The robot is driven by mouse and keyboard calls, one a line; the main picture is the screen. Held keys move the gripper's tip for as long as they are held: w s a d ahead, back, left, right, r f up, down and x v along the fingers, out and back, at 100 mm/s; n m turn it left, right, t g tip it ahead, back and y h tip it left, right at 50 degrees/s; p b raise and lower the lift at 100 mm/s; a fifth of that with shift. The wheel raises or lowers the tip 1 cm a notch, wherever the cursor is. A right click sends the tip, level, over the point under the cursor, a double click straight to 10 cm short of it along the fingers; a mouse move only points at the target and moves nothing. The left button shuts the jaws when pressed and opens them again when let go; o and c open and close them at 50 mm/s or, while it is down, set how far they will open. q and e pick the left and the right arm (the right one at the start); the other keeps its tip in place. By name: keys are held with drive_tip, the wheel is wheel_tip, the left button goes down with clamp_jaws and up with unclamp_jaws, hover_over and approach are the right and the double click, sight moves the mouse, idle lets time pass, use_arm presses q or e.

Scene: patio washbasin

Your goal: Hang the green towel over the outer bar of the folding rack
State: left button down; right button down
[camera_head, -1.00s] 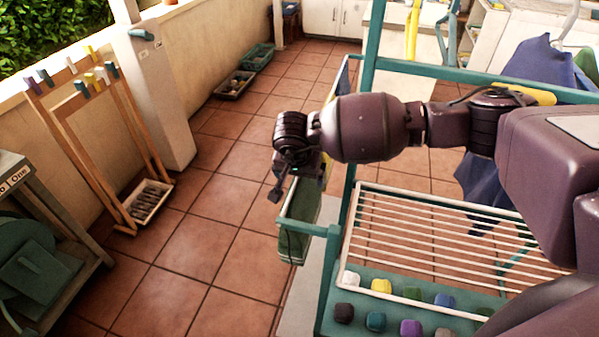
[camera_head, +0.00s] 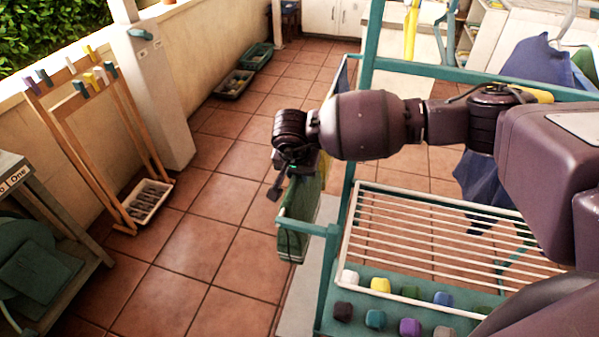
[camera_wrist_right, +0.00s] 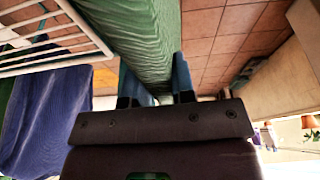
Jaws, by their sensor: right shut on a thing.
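The green towel (camera_head: 291,245) hangs at the teal outer bar (camera_head: 312,228) on the left side of the folding rack, with cloth showing above and below the bar. My right gripper (camera_head: 283,182) is above it, at the far end of this side. In the right wrist view, the towel (camera_wrist_right: 140,38) runs down between the blue fingers of the right gripper (camera_wrist_right: 153,85), which is shut on it. The forearm and wrist hide part of the towel's top, so I cannot tell how evenly it lies over the bar. My left gripper is out of view.
The white wire shelf (camera_head: 440,235) and several coloured clips (camera_head: 380,286) are right of the towel. A blue towel (camera_head: 530,65) hangs on the rack's far right. A wooden stand (camera_head: 95,150) with clips is at the left. The tiled floor (camera_head: 215,235) between is clear.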

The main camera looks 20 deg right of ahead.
wheel_tip(320, 180, up, 6)
drive_tip(key=shift+f+p, duration=0.2)
drive_tip(key=shift+p, duration=1)
drive_tip(key=shift+r+p, duration=1.1)
drive_tip(key=shift+r, duration=1.25)
wheel_tip(320, 180, up, 18)
drive_tip(key=p, duration=0.3)
drive_tip(key=shift+a+r, duration=0.1)
drive_tip(key=w+a+r, duration=0.1)
drive_tip(key=w+a, duration=0.8)
drive_tip(key=a, duration=0.5)
drive_tip(key=shift+w, duration=0.25)
drive_tip(key=shift+s+f, duration=0.1)
